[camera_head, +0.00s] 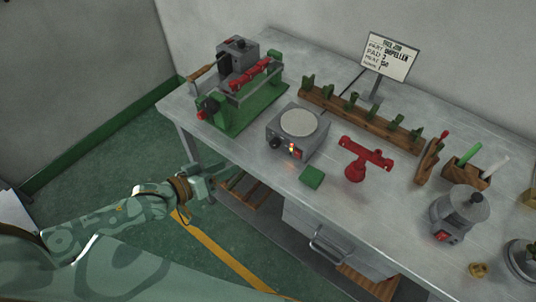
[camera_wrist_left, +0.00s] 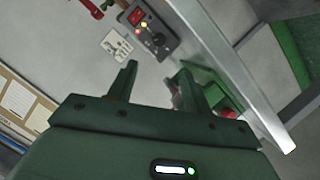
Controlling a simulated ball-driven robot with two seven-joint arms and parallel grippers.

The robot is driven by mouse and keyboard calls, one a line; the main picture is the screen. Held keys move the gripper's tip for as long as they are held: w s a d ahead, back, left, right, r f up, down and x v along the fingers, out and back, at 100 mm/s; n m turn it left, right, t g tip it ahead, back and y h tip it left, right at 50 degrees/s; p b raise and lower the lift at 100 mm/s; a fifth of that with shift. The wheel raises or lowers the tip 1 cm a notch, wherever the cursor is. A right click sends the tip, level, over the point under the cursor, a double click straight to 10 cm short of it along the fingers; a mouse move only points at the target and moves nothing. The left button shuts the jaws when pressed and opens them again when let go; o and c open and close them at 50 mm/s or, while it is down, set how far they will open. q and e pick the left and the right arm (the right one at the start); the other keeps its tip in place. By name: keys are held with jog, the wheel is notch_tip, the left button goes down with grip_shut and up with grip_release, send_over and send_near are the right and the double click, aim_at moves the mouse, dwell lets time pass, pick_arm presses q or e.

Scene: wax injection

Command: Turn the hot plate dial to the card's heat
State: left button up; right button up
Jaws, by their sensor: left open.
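The hot plate (camera_head: 298,122) is a grey box with a pale round top near the table's front edge. Its dark dial (camera_head: 275,142) sits on the front face, left of lit lamps and a red switch. In the left wrist view a box with a dial (camera_wrist_left: 157,41), lamps and a red part appears to be the same hot plate. The dial's setting is unreadable. The white card (camera_head: 388,56) stands behind; its heat line is too small to read. My left gripper (camera_wrist_left: 157,84) is open and empty, apart from the dial. My right gripper is not in view.
A green-based machine (camera_head: 240,112) stands left of the hot plate. A wooden rack (camera_head: 355,112) is behind. A grey pot (camera_head: 459,213) stands farther right. Floor in front of the table's left end is clear.

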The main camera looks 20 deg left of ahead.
pick_arm(q)
jog(key=n, duration=0.1)
jog(key=n+b, duration=0.1)
jog(key=b, duration=0.3)
send_near(273, 146)
jog(key=x, duration=0.7)
jog(key=shift+w+f, duration=0.15)
jog(key=shift+f, duration=0.05)
jog(key=shift+w+d, duration=0.35)
jog(key=shift+w, duration=0.15)
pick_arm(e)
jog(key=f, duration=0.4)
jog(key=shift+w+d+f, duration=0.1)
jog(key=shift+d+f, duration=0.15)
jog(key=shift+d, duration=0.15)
pick_arm(q)
jog(key=c, duration=1)
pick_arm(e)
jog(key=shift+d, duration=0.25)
